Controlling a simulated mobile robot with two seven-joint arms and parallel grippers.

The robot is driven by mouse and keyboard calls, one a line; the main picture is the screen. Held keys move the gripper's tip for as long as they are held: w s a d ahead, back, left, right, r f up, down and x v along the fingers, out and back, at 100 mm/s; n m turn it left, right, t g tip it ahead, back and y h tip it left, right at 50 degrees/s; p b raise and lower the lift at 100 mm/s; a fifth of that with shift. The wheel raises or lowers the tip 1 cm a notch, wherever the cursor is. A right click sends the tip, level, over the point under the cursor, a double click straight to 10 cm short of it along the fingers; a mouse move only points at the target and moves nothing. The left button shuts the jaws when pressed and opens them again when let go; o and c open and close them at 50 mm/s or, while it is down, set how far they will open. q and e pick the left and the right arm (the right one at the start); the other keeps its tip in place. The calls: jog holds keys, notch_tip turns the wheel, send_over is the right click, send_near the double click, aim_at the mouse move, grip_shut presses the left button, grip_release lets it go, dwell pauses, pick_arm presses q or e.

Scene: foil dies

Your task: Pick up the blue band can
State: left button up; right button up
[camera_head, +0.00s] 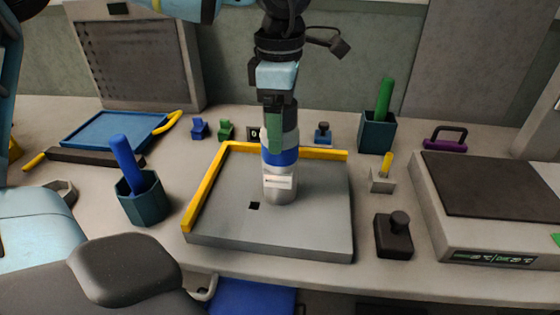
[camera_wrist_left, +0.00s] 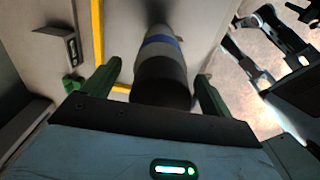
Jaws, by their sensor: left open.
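The blue band can (camera_head: 280,188) is a grey cylinder with a blue band and a pale label. It stands upright on a grey plate (camera_head: 315,225) with yellow edge rails. My left gripper (camera_head: 277,140) points down from above, at the can's upper part. In the left wrist view the can (camera_wrist_left: 160,70) lies between the two green fingers of my left gripper (camera_wrist_left: 158,72), which are spread apart, with gaps visible beside it. One finger covers part of the can in the head view. My right gripper is not in view.
A teal cup with a blue rod (camera_head: 140,203) stands left of the plate, another with a green rod (camera_head: 377,132) at back right. A black knobbed block (camera_head: 393,236) and a scale-like device (camera_head: 490,215) are at right. A blue tray (camera_head: 110,130) lies back left.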

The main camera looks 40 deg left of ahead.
pick_arm(q)
jog(key=c, duration=1.8)
jog(key=shift+c, duration=0.2)
jog(key=shift+r, duration=0.15)
